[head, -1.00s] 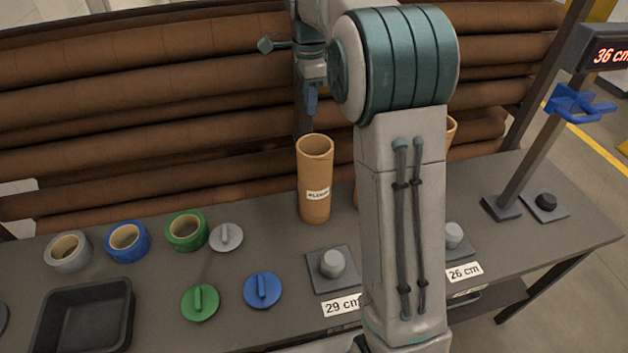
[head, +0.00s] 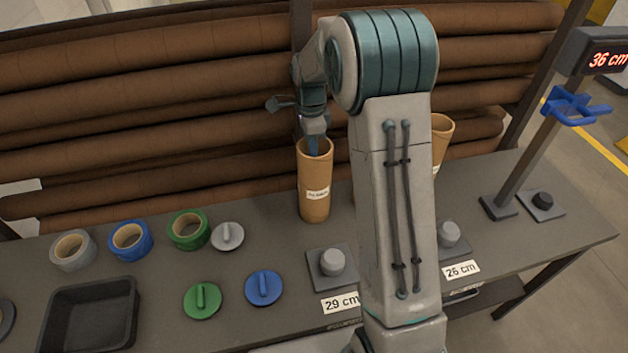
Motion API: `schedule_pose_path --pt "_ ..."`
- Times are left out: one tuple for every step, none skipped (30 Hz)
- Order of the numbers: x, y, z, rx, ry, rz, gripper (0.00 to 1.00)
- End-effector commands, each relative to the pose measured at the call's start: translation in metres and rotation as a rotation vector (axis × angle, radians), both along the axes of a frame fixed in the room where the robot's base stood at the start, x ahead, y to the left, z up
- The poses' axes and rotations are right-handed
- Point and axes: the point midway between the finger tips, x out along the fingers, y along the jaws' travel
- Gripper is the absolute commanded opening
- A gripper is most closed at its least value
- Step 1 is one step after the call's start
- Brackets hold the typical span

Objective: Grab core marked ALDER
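A tan cardboard core (head: 315,198) stands upright on the bench at the middle, with a small white label whose letters are too blurred to read surely. My gripper (head: 313,146) points down at the open top of the middle core. Its bluish finger overlaps the core's mouth, and the tip seems to be at or just inside the rim. I cannot tell whether the fingers are apart or touch the core.
Tape rolls (head: 130,241), flat knobbed caps (head: 263,288) and a black tray (head: 90,315) lie on the left. Grey pegs on plates (head: 332,262) stand in front, by signs of 29 cm and 26 cm. A measuring post (head: 530,165) reading 36 cm stands right. Brown rolls fill the back.

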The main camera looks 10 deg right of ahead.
Motion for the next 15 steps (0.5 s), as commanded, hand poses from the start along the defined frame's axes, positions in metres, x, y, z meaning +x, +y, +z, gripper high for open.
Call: schedule_pose_path --pt "0.0 -0.0001 -0.0006 0.0 0.0 0.0 0.28" --pt "0.0001 0.0 -0.0006 0.0 -0.001 0.0 0.28" --pt "0.0001 0.0 -0.0006 0.0 -0.001 0.0 0.28" --pt "0.0001 -0.0001 -0.0005 0.0 0.0 0.0 0.28" --pt "0.0001 -0.0001 -0.0005 0.0 0.0 0.0 0.28" --pt "0.0001 -0.0001 -0.0004 0.0 0.0 0.0 0.23" --pt "0.0001 -0.0001 -0.0004 0.0 0.0 0.0 0.15" --pt "0.0001 -0.0001 -0.0004 0.0 0.0 0.0 0.06" --pt "0.0001 -0.0001 -0.0003 0.0 0.0 0.0 0.0" --pt "0.0001 -0.0001 -0.0003 0.0 0.0 0.0 0.0" --pt "0.0001 -0.0001 -0.0003 0.0 0.0 0.0 0.0" --pt "0.0001 -0.0001 -0.0002 0.0 0.0 0.0 0.0" --pt "0.0001 -0.0001 -0.0002 0.0 0.0 0.0 0.0" --pt "0.0001 -0.0001 -0.0001 0.0 0.0 0.0 0.0" --pt "0.0001 -0.0001 -0.0001 0.0 0.0 0.0 0.0"
